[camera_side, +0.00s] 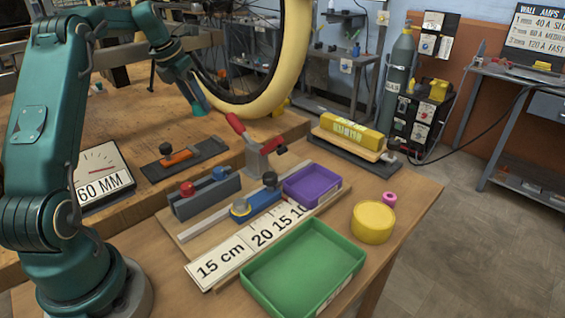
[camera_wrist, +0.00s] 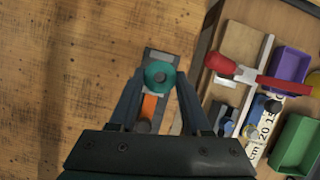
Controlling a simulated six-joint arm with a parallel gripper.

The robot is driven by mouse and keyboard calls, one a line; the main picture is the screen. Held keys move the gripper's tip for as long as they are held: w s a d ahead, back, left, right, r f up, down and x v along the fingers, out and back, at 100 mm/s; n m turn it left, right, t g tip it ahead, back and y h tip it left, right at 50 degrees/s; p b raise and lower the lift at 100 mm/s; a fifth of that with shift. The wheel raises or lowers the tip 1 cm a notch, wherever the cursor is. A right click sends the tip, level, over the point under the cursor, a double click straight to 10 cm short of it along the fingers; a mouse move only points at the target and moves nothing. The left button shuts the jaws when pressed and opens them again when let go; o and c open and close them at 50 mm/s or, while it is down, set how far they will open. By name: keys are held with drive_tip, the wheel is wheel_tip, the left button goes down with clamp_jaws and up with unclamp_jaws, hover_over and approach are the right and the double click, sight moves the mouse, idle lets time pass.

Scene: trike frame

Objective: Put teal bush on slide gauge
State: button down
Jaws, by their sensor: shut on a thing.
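My gripper (camera_wrist: 160,78) is shut on the teal bush (camera_wrist: 160,74), a short ring with a hole, held between the fingertips in the wrist view. In the side view the bush (camera_side: 200,109) hangs at the gripper's tip, above the wooden bench and behind the dark plate with the orange tool. The slide gauge (camera_side: 256,205), a blue slider on a rail along a board with a centimetre scale, lies in front and to the right of the gripper. It shows partly in the wrist view (camera_wrist: 226,126), at the right. A yellow ring sits at the slider's left end.
A red-handled clamp (camera_side: 250,140) stands between the bush and the gauge. The dark plate with the orange tool (camera_side: 180,157) lies beneath the gripper in the wrist view. A purple tray (camera_side: 312,185), green tray (camera_side: 305,262) and yellow round tub (camera_side: 373,222) surround the gauge. A wheel (camera_side: 270,95) stands behind.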

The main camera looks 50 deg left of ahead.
wheel_tip(320, 180, down, 10)
drive_tip(key=shift+r, duration=0.1)
idle(0.4)
drive_tip(key=shift+c, duration=1.8)
unclamp_jaws()
